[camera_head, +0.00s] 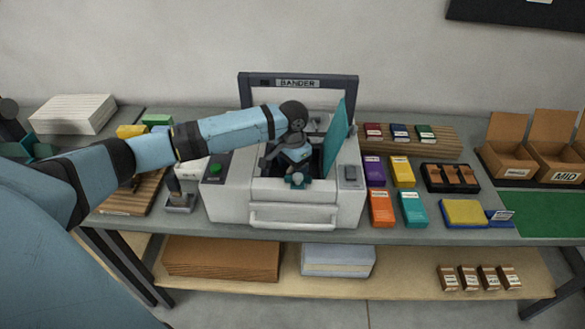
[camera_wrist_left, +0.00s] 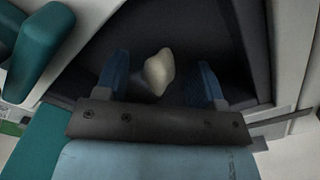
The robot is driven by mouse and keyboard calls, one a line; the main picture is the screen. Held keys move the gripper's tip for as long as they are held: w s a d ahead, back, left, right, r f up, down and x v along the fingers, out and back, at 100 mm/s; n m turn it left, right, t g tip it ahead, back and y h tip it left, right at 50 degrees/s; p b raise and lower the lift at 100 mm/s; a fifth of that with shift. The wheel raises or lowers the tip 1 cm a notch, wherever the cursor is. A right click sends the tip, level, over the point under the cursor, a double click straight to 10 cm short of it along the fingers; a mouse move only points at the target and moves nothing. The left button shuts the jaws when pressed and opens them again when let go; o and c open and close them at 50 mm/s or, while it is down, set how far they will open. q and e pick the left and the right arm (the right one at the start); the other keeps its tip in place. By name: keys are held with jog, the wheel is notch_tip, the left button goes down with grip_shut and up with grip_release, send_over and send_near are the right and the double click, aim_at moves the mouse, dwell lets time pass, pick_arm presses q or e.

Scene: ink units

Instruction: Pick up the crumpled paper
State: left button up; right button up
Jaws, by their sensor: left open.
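The crumpled paper (camera_wrist_left: 158,73) is a small pale, off-white lump. In the left wrist view it lies in the dark recess of the banding machine, between the two blue fingers of my left gripper (camera_wrist_left: 164,64), with a visible gap on each side. The gripper is open and holds nothing. In the head view my left gripper (camera_head: 292,157) reaches down into the open top of the grey machine marked BANDER (camera_head: 230,197). The paper is hidden there. My right gripper is not in view.
A teal lid (camera_head: 337,135) stands open at the right of the opening, close to my wrist. A dark frame (camera_head: 350,83) rises behind. Coloured boxes (camera_head: 382,208) stand right of the machine. A wooden board (camera_head: 130,200) and a stack of paper (camera_head: 72,113) are on the left.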

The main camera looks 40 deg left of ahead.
pick_arm(q)
jog(key=shift+f, duration=0.15)
jog(key=c, duration=1)
